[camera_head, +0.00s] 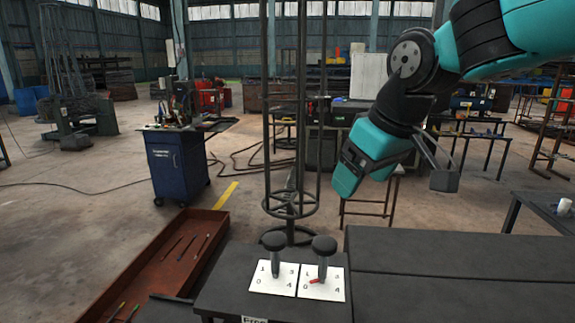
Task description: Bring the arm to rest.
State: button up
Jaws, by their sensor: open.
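My arm comes in from the upper right, teal and dark grey, raised and bent over the middle of the scene. My gripper (385,160) hangs at its lower end, in the air above and behind the bench, apart from everything on it. I see nothing held, though its fingertips are hard to make out against the dark parts. Below it, the dark bench (225,295) carries two dark round-topped knobs, a left knob (274,254) and a right knob (323,254). Each stands on a white card with numbers. A small red mark lies by the right knob.
A dark upright rod cage (290,205) stands behind the knobs, left of my gripper. A rusty red tray (165,262) with thin tools lies at left. A dark flat table (450,250) extends right. A blue cabinet (177,168) stands further back. Open floor lies left.

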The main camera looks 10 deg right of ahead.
jog(key=s+a+f+g, duration=0.1)
jog(key=s+a+f, duration=0.1)
jog(key=s, duration=0.3)
jog(key=s+a+f+n+g+y, duration=0.1)
jog(key=s+a+f, duration=0.2)
jog(key=s, duration=0.3)
jog(key=s+a+f+n+g+y, duration=0.1)
jog(key=s+a+f+g, duration=0.1)
jog(key=s, duration=0.3)
jog(key=shift+s+a+f, duration=0.25)
jog(key=shift+s+f, duration=0.15)
jog(key=shift+f, duration=0.25)
jog(key=shift+c, duration=0.3)
